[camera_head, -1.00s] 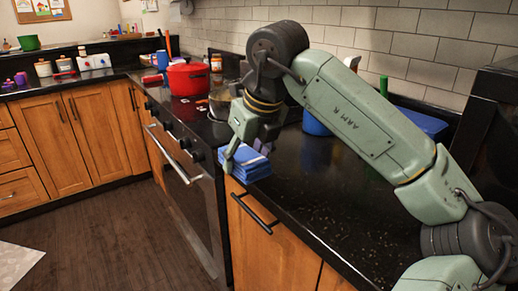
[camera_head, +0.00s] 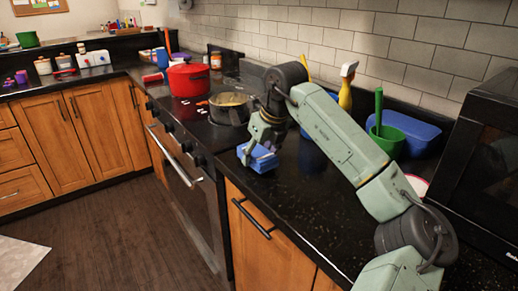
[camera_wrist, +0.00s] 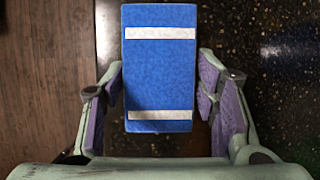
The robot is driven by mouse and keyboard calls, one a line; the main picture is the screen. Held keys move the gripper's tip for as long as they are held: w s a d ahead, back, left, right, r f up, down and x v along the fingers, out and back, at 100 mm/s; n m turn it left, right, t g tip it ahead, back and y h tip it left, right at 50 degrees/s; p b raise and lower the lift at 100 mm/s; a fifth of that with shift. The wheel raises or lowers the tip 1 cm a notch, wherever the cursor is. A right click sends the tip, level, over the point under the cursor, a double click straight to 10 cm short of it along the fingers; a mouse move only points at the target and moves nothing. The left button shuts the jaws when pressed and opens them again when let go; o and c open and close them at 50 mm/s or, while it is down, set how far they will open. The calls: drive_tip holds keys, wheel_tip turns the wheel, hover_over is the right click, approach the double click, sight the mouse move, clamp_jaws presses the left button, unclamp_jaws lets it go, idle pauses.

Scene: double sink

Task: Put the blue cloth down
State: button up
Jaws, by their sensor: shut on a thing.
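The blue cloth (camera_head: 259,160) is a folded block at the front of the black counter (camera_head: 300,205), just right of the stove. In the wrist view the cloth (camera_wrist: 160,75) has two white stripes and lies between the purple-padded fingers. My gripper (camera_head: 257,148) is shut on the cloth; in the wrist view my gripper (camera_wrist: 160,100) has a finger at each long side. The cloth is close to the counter's front edge. I cannot tell whether its underside touches the counter.
A pan (camera_head: 230,108) and a red pot (camera_head: 188,78) stand on the stove to the left. A yellow spray bottle (camera_head: 346,90), a green cup (camera_head: 387,140), a blue tub (camera_head: 412,128) and a black microwave (camera_head: 480,160) are at the right. The counter's front stretch is clear.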

drive_tip(key=shift+f, duration=0.1)
drive_tip(key=shift+f+b, duration=0.5)
drive_tip(key=shift+b, duration=0.15)
drive_tip(key=o, duration=1.5)
drive_tip(key=shift+o, duration=0.2)
drive_tip(key=shift+r, duration=0.1)
drive_tip(key=shift+r+p, duration=0.2)
drive_tip(key=shift+p, duration=0.15)
drive_tip(key=b+v, duration=0.2)
drive_tip(key=v, duration=0.9)
drive_tip(key=shift+s, duration=0.1)
